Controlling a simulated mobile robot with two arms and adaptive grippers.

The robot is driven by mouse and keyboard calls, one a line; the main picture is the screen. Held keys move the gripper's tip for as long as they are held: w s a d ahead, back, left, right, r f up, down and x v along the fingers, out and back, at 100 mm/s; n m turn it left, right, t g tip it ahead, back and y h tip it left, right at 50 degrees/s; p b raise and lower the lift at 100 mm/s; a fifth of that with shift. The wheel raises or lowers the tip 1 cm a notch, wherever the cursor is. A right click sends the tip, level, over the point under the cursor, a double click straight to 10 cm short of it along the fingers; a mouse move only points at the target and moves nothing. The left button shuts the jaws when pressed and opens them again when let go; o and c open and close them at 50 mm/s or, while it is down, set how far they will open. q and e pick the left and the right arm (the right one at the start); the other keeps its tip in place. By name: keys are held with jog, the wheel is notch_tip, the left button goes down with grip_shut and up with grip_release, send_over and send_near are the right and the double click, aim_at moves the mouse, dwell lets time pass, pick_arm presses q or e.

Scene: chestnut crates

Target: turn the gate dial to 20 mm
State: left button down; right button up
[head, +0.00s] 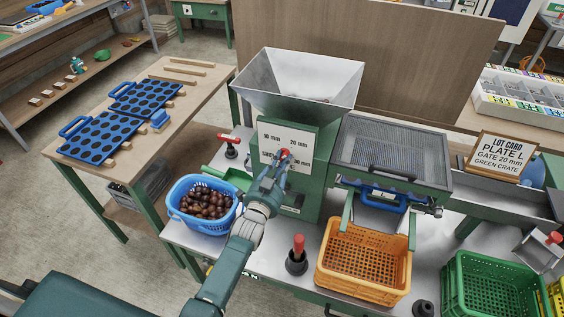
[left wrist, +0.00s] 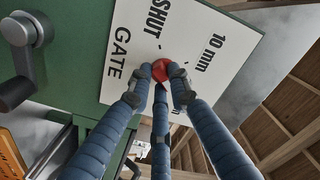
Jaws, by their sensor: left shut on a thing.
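The gate dial has a red knob (head: 285,155) on a white plate (head: 272,133) on the front of the green machine (head: 320,150). My left gripper (head: 281,165) reaches up to the dial and is shut on the red knob. In the left wrist view its three blue fingers close around the knob (left wrist: 160,70), with SHUT, GATE and 10 mm readable on the plate (left wrist: 190,25). The dial's pointer is hidden, so its setting cannot be told. My right gripper is not in view.
A blue basket of chestnuts (head: 184,221) stands left of my left arm. An orange crate (head: 322,272) and a green crate (head: 448,290) stand to the right. A steel hopper (head: 300,80) tops the machine.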

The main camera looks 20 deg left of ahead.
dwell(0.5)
pick_arm(q)
jog(key=c, duration=1.6)
grip_release()
jog(key=s, duration=1.2)
jog(key=shift+a, duration=0.2)
